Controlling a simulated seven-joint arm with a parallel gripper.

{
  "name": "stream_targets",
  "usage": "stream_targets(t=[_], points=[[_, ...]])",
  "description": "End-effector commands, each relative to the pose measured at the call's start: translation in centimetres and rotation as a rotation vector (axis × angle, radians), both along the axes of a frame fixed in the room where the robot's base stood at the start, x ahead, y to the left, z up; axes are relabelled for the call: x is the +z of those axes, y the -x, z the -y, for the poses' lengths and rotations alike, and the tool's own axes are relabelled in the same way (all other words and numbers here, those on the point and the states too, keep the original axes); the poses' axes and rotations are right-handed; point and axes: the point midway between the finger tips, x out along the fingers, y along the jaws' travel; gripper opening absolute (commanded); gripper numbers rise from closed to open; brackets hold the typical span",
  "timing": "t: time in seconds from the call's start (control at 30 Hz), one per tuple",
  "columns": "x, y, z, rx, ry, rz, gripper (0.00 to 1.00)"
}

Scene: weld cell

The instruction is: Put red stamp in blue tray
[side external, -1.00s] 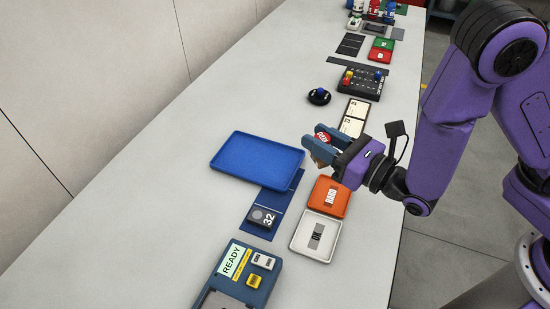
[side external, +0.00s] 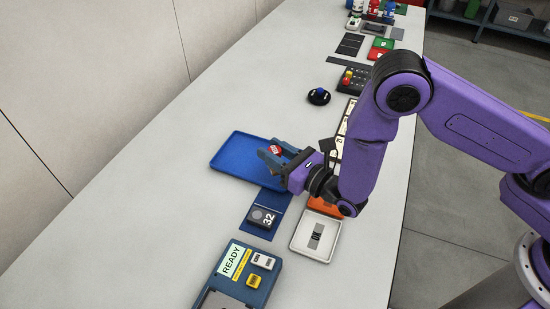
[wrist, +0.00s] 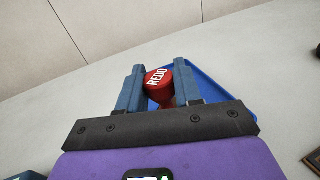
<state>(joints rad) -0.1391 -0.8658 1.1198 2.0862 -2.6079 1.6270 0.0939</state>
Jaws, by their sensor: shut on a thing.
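The red stamp (side external: 275,150) has a round red top, lettered "REDO" in the wrist view (wrist: 158,78). My gripper (side external: 277,154) is shut on it, with the stamp between its two blue-grey fingers, which also show in the wrist view (wrist: 160,88). The blue tray (side external: 235,160) is a shallow empty rectangle on the bench. My gripper and the stamp appear over the tray's right part. In the wrist view the tray (wrist: 212,86) lies behind and to the right of the stamp. The stamp's lower end is hidden, and its height above the tray is hard to tell.
A white tray (side external: 299,239) and a partly hidden orange tray (side external: 328,208) lie below my gripper. A READY box (side external: 232,262) stands at the front. The bench left of the blue tray is clear.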

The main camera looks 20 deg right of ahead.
Motion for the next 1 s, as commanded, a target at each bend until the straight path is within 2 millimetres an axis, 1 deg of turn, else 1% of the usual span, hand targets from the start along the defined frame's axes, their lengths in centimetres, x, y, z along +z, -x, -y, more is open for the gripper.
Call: stream_targets(t=[0.03, 0.1, 0.2, 0.63, 0.67, 0.7, 0.73, 1.0], points=[[-0.8, 0.1, 0.0, 0.0, 0.003, -0.002, 0.04], [-1.6, 0.1, 0.0, 0.0, 0.003, -0.001, 0.04], [-2.3, 0.1, 0.1, -0.001, 0.001, 0.0, 0.04], [-2.8, 0.1, 0.1, -0.001, 0.001, 0.0, 0.04], [-2.8, 0.1, 0.1, -0.001, 0.0, -0.001, 0.37], [-2.8, 0.1, 0.1, -0.001, 0.0, -0.001, 0.5], [-2.8, 0.1, 0.1, -0.001, 0.0, -0.001, 0.6], [-2.7, 0.1, 0.1, -0.001, 0.0, -0.001, 0.6]])
